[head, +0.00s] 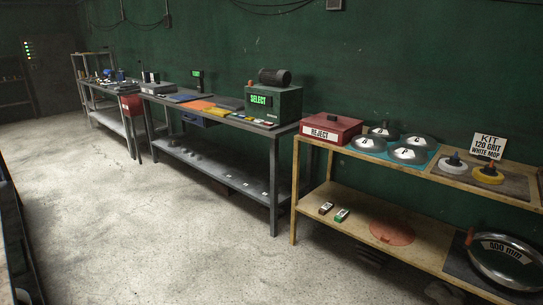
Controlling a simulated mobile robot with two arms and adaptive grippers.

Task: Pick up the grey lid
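Several shiny grey domed lids sit in a group on a teal mat (433,153) on top of the wooden bench at the right. The front left lid (368,144) and the front right lid (408,154) carry dark marks too small to read surely. A back left lid (384,131) has a dark knob, and a back right lid (419,141) stands behind the front right one. I cannot tell which of them is the task's grey lid. Neither of my grippers can be made out in the head view.
A red REJECT box (330,130) stands left of the lids. Concrete floor (150,230) before the benches is clear.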

